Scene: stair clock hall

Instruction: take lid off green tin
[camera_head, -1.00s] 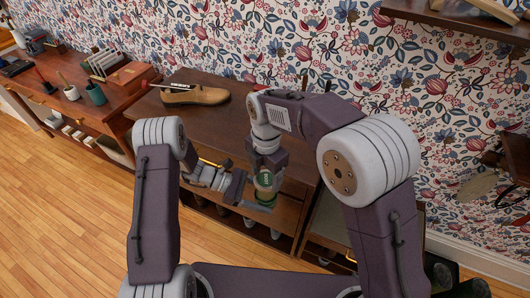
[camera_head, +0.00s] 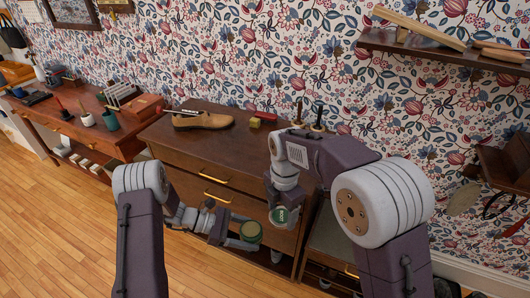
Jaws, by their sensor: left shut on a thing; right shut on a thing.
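The green tin (camera_head: 250,233) is held out in front of the wooden cabinet, its round open top facing up with an olive-brown inside. My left gripper (camera_head: 243,239) is shut on the tin from the left. The green lid (camera_head: 279,216), a small disc with pale lettering, is apart from the tin, up and to the right of it. My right gripper (camera_head: 281,207) is shut on the lid from above. The fingertips are small and partly hidden.
The cabinet (camera_head: 205,160) bears a tan shoe (camera_head: 203,121), a red-and-yellow block (camera_head: 263,117) and dark upright handles. A desk (camera_head: 85,133) with cups stands at left. A wall shelf (camera_head: 440,48) is upper right. Wooden floor is clear at lower left.

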